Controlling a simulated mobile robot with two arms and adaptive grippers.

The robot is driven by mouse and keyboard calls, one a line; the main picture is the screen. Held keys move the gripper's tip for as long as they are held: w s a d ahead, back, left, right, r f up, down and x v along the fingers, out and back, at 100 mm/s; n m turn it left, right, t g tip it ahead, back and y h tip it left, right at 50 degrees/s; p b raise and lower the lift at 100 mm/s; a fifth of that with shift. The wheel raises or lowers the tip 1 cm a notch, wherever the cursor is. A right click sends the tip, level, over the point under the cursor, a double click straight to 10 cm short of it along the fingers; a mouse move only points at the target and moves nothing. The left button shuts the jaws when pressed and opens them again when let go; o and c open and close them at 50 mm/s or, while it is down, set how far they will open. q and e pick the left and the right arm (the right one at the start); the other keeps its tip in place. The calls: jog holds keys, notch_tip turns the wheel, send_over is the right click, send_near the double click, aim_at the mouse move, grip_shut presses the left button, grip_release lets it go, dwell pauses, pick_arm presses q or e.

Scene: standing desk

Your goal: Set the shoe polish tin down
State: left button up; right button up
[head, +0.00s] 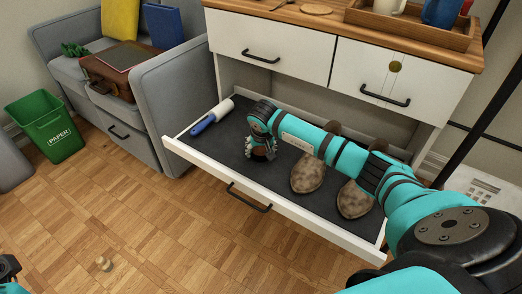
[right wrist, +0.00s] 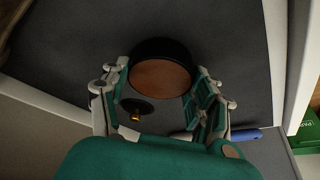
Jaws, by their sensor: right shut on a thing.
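The shoe polish tin (right wrist: 160,76) is round, with a black rim and a brown face. In the right wrist view it sits between the fingers of my right gripper (right wrist: 162,90), which is shut on it. In the head view my right gripper (head: 262,151) points down inside the open drawer (head: 222,160), over its dark lining. Only a little of the tin (head: 262,156) shows there between the fingers. I cannot tell whether the tin touches the drawer floor. Only a bit of my left arm shows at the lower left edge; its gripper is out of view.
A pair of brown mottled shoes (head: 308,174) lies in the drawer to the right. A white roller with a blue handle (head: 212,117) lies at its left end. Dark lining is clear between roller and gripper. A green paper bin (head: 46,125) stands on the floor at left.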

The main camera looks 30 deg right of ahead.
jog(key=shift+f, duration=0.1)
jog(key=o, duration=1.3)
jog(key=shift+o, duration=0.2)
